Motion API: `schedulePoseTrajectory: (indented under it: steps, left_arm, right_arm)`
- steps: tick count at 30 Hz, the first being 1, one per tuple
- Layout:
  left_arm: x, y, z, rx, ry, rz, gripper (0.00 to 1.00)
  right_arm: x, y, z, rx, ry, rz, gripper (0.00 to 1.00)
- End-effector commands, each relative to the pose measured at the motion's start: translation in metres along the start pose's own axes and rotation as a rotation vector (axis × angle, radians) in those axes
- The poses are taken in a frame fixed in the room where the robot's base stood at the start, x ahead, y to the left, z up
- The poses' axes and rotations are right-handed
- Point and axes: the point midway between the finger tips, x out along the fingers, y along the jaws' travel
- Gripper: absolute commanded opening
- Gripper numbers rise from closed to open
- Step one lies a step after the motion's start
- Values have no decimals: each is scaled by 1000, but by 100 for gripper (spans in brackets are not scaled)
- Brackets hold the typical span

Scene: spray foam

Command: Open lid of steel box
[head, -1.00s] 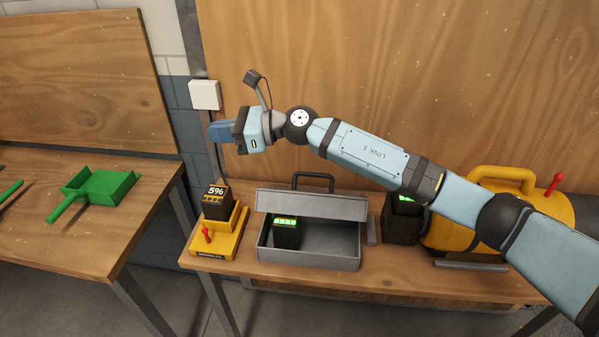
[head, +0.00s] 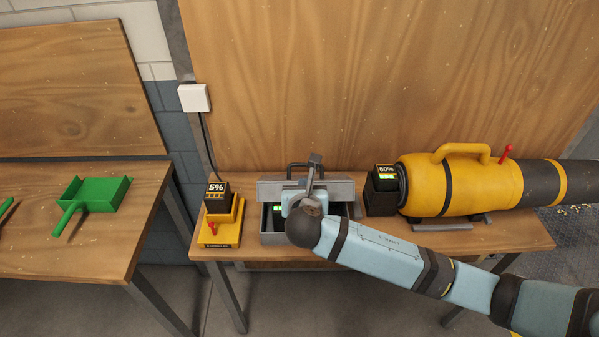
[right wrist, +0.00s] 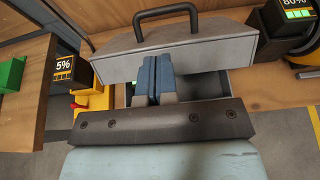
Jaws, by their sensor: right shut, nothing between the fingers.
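The grey steel box (head: 270,238) stands on the wooden bench with its lid (head: 335,190) raised part way. The lid's dark handle (head: 297,166) is on top, and it also shows in the right wrist view (right wrist: 167,13). A dark battery (head: 273,223) with a green display is inside the box, partly hidden. My right gripper (right wrist: 157,62) is shut and empty, with its blue fingers at the front edge of the lid, below the handle. I cannot tell whether the fingers touch the lid. My wrist hides part of the box in the head view. My left gripper is not in view.
A yellow charger (head: 222,237) with a battery reading 5% (head: 217,194) stands left of the box. A battery reading 80% (head: 383,192) and a yellow foam sprayer (head: 470,187) are to the right. A green dustpan (head: 98,195) lies on the left bench.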

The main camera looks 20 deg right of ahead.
Motion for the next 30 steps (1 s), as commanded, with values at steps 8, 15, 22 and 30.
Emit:
schedulePoseTrajectory:
  steps: [8,15,22,30]
  left_arm:
    - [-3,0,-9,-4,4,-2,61]
    - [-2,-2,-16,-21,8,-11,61]
    - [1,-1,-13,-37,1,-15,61]
    - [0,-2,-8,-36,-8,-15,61]
  right_arm:
    - [43,0,3,0,-2,-4,0]
    - [82,0,2,1,-3,-2,0]
    - [97,0,2,2,-4,1,0]
    - [97,0,1,2,-4,1,0]
